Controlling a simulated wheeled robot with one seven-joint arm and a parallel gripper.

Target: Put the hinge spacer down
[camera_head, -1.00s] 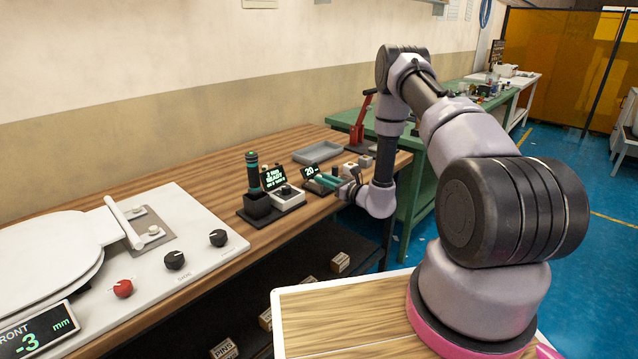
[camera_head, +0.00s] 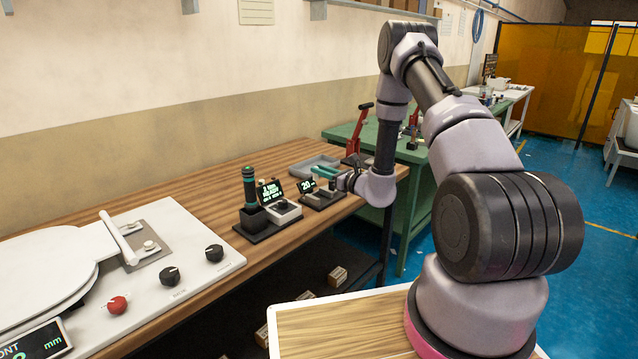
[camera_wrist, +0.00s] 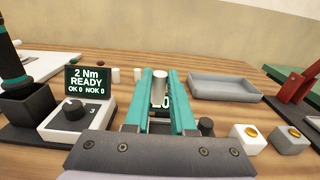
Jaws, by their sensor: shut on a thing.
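The hinge spacer looks like a light grey cylinder (camera_wrist: 159,88), standing upright between the teal fingertips in the wrist view. My gripper (camera_wrist: 160,90) is shut on it. In the head view my gripper (camera_head: 325,172) hangs above the right part of the wooden bench, by the small "20" display (camera_head: 308,186). The spacer cannot be made out there. The fingers hide most of that display in the wrist view. A grey open tray (camera_wrist: 225,97) lies beyond and to the right of the fingers and looks empty.
A torque station with a "2 Nm READY" screen (camera_wrist: 88,80) and a dark-handled screwdriver (camera_head: 249,187) stand left of my gripper. Two blocks with yellow tops (camera_wrist: 249,133) and a red lever tool (camera_wrist: 299,85) are right. A toilet seat fixture (camera_head: 190,240) fills the bench's left.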

